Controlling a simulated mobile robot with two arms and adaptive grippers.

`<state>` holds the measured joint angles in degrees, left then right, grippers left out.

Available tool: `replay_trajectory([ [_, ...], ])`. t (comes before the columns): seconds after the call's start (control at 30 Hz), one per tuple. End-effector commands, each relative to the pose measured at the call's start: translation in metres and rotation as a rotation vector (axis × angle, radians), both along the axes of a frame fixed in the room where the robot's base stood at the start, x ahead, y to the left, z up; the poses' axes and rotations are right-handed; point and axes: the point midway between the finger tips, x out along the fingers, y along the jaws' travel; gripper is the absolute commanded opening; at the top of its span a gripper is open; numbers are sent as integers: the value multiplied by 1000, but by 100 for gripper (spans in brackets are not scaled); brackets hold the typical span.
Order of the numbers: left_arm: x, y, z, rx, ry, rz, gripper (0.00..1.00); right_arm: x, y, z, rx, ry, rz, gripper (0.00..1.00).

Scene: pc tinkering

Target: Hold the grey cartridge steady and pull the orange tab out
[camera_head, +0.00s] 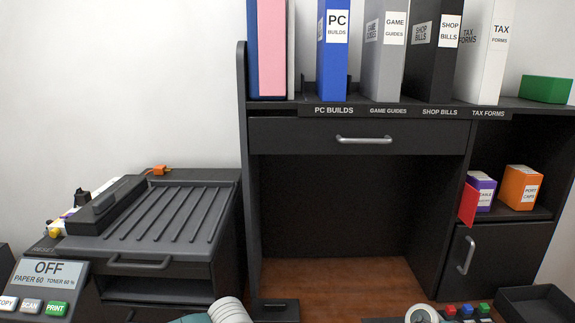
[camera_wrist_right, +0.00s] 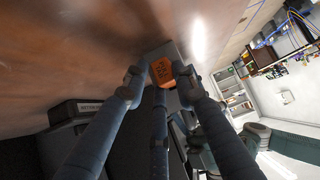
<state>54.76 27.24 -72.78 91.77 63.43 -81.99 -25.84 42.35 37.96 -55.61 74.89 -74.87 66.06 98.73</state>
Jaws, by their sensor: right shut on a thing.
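In the right wrist view, the orange tab (camera_wrist_right: 161,70) sits between the fingertips of my right gripper (camera_wrist_right: 160,85), which is shut on it. A dark grey body, seemingly the grey cartridge (camera_wrist_right: 172,50), shows right behind the tab. It is partly hidden by the fingers, so I cannot tell whether the tab still sits in it. What looks like part of my left arm shows at the lower right of that view. The left fingers cannot be made out. Neither gripper, nor the cartridge or tab, is clear in the head view.
In the head view a dark printer (camera_head: 165,215) stands at left, with an OFF panel (camera_head: 50,268) in front. A black desk unit (camera_head: 350,135) holds binders above. Its brown desktop (camera_head: 340,275) is mostly clear. A black tray (camera_head: 540,300) lies at lower right.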

Motion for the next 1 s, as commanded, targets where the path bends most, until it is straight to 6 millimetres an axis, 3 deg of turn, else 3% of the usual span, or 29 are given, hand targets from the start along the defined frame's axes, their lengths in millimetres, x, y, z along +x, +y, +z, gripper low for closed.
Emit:
replay_trajectory([
  [0.03,1,-10,4,-22,-9,-6,26,-12,5,-6,1,17,29,0],
  [0.43,3,-8,4,-20,-12,-3,26,-10,-5,-7,-3,16,26,0],
  [1.0,7,1,3,-5,-16,11,26,-6,-45,-10,-16,17,17,0],
])
